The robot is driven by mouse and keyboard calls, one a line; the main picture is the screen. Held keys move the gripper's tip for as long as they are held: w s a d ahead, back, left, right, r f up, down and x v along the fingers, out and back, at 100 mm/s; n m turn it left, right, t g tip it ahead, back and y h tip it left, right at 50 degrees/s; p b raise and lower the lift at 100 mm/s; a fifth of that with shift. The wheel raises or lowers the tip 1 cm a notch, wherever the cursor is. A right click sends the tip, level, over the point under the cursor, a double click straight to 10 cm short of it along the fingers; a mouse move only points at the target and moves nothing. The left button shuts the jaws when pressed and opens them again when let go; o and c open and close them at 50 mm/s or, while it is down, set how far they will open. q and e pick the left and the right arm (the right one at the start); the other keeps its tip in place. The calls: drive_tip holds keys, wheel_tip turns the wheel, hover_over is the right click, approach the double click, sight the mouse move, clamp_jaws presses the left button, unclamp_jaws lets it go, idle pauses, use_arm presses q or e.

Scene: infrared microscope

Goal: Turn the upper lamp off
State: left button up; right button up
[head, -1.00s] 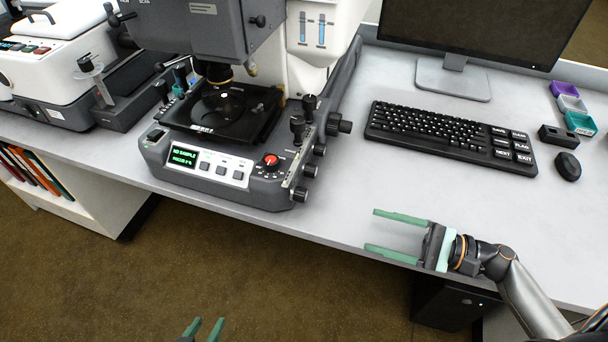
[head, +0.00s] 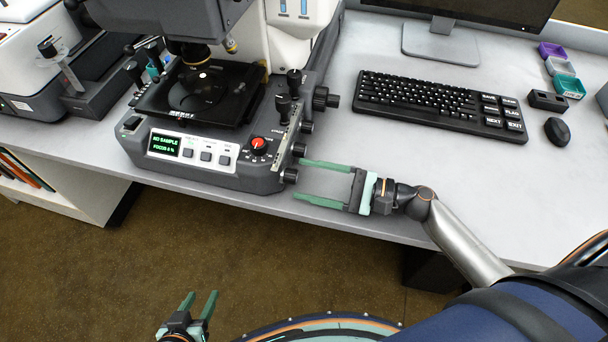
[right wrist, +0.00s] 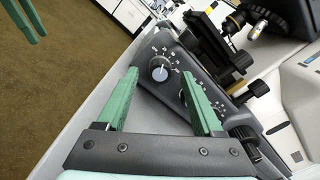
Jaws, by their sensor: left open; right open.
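The microscope (head: 200,178) stands on the bench, its display (head: 164,145) reading "NO SAMPLE" and a focus line. A red knob (head: 259,145) sits on its front panel. Small dark knobs line its right side, the nearest one (head: 291,176) facing my right gripper (head: 298,181). That gripper is open and empty, its fingertips close to this side. In the right wrist view a pale-faced dial (right wrist: 160,73) with a printed scale shows between the fingertips; contact cannot be told. No lit upper lamp is clearly visible. My left gripper (head: 201,294) is open and empty over the floor.
A keyboard (head: 440,102), monitor stand (head: 440,42), mouse (head: 558,131) and small coloured trays (head: 569,87) are on the right of the bench. White equipment (head: 22,62) stands at left. The bench between microscope and keyboard is clear.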

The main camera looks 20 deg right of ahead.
drive_tip(key=shift+w+a, duration=0.45)
drive_tip(key=shift+a, duration=0.15)
clamp_jaws()
